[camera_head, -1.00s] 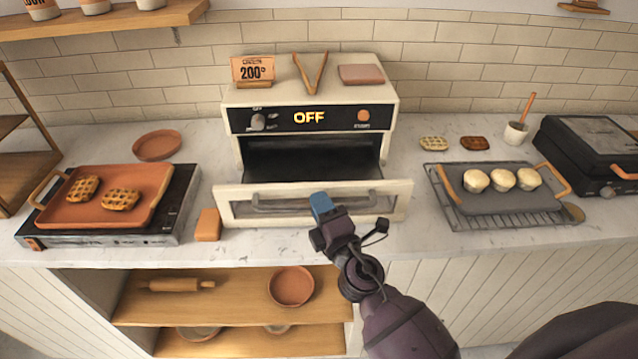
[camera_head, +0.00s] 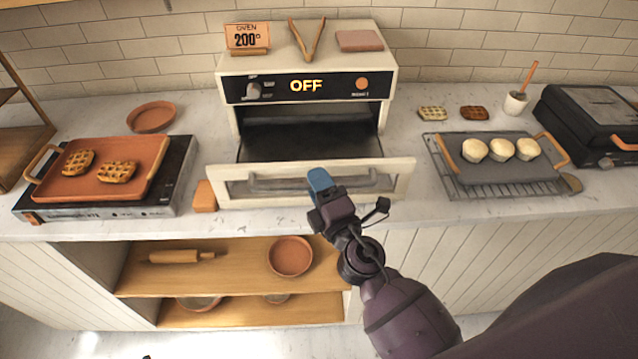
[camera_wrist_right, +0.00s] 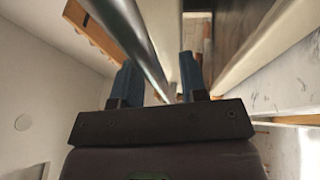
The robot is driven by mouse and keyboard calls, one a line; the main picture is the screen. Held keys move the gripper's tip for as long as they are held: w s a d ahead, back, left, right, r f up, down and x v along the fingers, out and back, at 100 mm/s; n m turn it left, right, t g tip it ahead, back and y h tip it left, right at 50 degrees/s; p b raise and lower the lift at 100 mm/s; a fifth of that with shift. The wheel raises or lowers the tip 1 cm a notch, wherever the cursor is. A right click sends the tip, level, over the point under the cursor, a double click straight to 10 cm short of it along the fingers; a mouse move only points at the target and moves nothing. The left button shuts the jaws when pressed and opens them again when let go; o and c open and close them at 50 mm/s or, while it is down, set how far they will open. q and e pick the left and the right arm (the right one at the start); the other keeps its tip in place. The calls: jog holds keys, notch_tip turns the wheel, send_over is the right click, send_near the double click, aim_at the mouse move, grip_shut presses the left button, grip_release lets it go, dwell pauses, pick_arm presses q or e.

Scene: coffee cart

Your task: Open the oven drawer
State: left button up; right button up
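The oven (camera_head: 300,62) stands at the back middle of the counter, its display reading OFF. Its drawer is pulled out, with a pale framed front (camera_head: 394,186) and a dark interior (camera_head: 300,146) showing behind it. My right gripper (camera_head: 319,182) is at the drawer's horizontal handle (camera_head: 268,186). In the right wrist view, the metal handle bar (camera_wrist_right: 136,40) runs between the two blue fingers (camera_wrist_right: 157,85), which stand apart with a gap visible beside the bar. Part of the handle is hidden behind the gripper in the head view. My left gripper is not in view.
A burner with a waffle tray (camera_head: 140,184) stands on the left, and an orange block (camera_head: 204,196) sits beside the drawer. A rack with a grey tray (camera_head: 500,172) and a black grill (camera_head: 595,125) are on the right. Open shelves (camera_head: 225,275) lie below the counter.

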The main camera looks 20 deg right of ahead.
jog(key=shift+s, duration=0.1)
jog(key=b+v, duration=0.5)
jog(key=v, duration=0.5)
jog(key=shift+s, duration=0.3)
jog(key=shift+d+f, duration=0.1)
jog(key=s+d+f+m+g+h, duration=0.1)
jog(key=s+d+f+m+g, duration=0.1)
jog(key=f+m, duration=0.4)
jog(key=s+d+f+m+g, duration=0.2)
jog(key=d+f+m, duration=0.3)
jog(key=f, duration=0.5)
jog(key=s+d+f+m+g+h, duration=0.1)
jog(key=s+d+f+m+g, duration=0.2)
jog(key=f+m, duration=0.4)
jog(key=shift+d+f+m+g+h, duration=0.35)
jog(key=shift+d+m+g, duration=0.2)
jog(key=shift+g, duration=0.25)
